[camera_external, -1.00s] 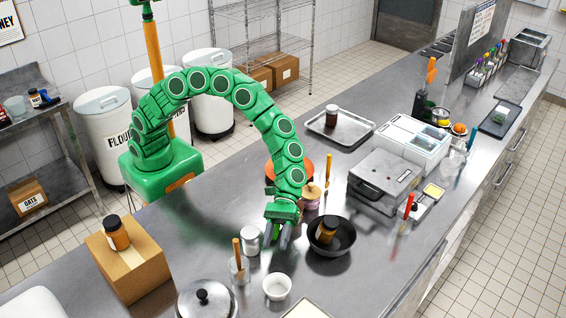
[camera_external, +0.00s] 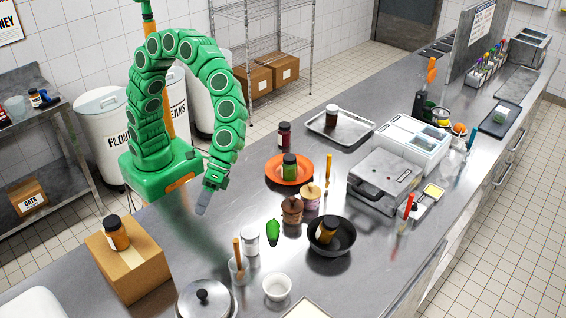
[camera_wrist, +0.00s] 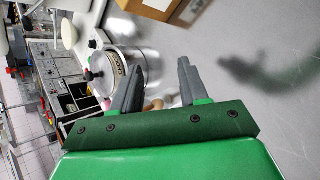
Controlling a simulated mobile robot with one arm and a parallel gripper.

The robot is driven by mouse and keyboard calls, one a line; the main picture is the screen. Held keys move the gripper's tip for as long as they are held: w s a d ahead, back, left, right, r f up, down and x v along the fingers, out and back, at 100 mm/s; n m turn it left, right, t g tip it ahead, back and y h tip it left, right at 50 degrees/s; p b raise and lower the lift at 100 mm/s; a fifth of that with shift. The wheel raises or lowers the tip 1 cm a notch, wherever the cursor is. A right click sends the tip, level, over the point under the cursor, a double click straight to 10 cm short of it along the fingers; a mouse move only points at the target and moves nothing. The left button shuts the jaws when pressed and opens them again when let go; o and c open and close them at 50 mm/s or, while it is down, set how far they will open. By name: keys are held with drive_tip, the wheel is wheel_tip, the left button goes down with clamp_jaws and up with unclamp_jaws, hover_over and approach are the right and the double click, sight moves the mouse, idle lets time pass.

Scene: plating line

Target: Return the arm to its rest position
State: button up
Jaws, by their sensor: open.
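My green arm (camera_external: 165,95) rises from its base at the left and curves over, with the end hanging down. My gripper (camera_external: 203,200) is above the left part of the steel counter (camera_external: 185,235), apart from every object there. In the wrist view my gripper (camera_wrist: 157,80) shows its two grey fingers spread apart with nothing between them. A green pepper (camera_external: 273,230) lies on the counter to the right of my gripper.
A cardboard box (camera_external: 140,265) with a jar (camera_external: 116,235) on it stands left of my gripper. The counter directly below is clear.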

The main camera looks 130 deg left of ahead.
drive_tip(key=s+a+m+g+y, duration=0.15)
drive_tip(key=s+m+y, duration=0.3)
drive_tip(key=s, duration=1.35)
drive_tip(key=s+a+m+y, duration=0.1)
drive_tip(key=s+a, duration=0.2)
drive_tip(key=s, duration=0.4)
drive_tip(key=s+a+m+g+y, duration=0.1)
drive_tip(key=s+a+m, duration=0.1)
drive_tip(key=s+a, duration=0.2)
drive_tip(key=s+a+m+y, duration=0.2)
drive_tip(key=s+a, duration=0.1)
drive_tip(key=s, duration=0.6)
drive_tip(key=shift+s+a+r+g, duration=0.35)
drive_tip(key=shift+s+a, duration=0.05)
